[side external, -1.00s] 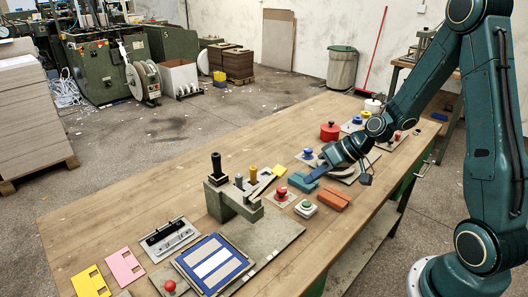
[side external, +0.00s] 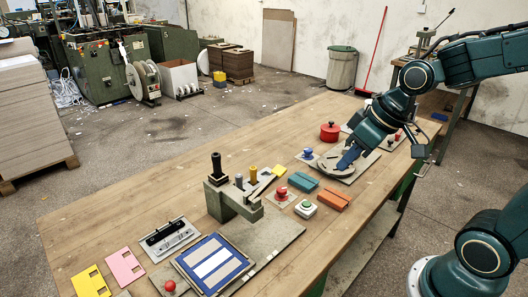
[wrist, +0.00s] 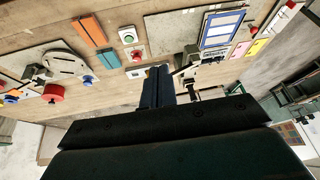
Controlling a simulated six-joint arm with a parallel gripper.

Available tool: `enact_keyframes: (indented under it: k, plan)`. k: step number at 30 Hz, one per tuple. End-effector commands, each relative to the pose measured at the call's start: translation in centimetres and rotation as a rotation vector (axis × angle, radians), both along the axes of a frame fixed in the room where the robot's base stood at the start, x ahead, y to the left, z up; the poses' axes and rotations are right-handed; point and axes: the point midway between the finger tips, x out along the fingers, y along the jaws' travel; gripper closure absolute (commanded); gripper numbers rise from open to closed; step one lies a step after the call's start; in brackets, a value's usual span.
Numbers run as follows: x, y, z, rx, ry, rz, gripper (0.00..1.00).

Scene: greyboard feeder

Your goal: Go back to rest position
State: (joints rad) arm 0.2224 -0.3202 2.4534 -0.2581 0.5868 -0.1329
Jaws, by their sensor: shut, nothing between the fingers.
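My gripper (side external: 346,160) is dark blue and shut, with nothing in it. In the side view it hangs above the bench, in front of the round grey plate (side external: 330,167), and covers part of it. In the wrist view my gripper's fingers (wrist: 157,72) are together and point out over the wooden bench (wrist: 120,88). My arm is bent, with its upper links reaching out of the side view at the right. The gap between fingertips and bench is hard to judge.
A teal block (side external: 305,184), an orange block (side external: 335,199), a green button (side external: 306,208) and a red button (side external: 281,193) lie close by. A red pot-like knob (side external: 330,131) stands behind. A lever press (side external: 232,195) stands further left. The bench's left rear part is clear.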

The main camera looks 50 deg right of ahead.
Motion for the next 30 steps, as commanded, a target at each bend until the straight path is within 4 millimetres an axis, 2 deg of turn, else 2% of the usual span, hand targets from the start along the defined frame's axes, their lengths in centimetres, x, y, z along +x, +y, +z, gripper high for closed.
enact_keyframes:
  k: [9,16,21,30]
  plan:
    - [-5.2,0.5,3.3,-0.065,-0.029,-0.054,1.0]
    - [-8.4,0.4,4.5,-0.078,-0.043,-0.099,1.0]
    - [-9.5,0.3,4.8,-0.077,-0.046,-0.117,1.0]
    - [-9.6,0.2,4.8,-0.076,-0.046,-0.12,1.0]
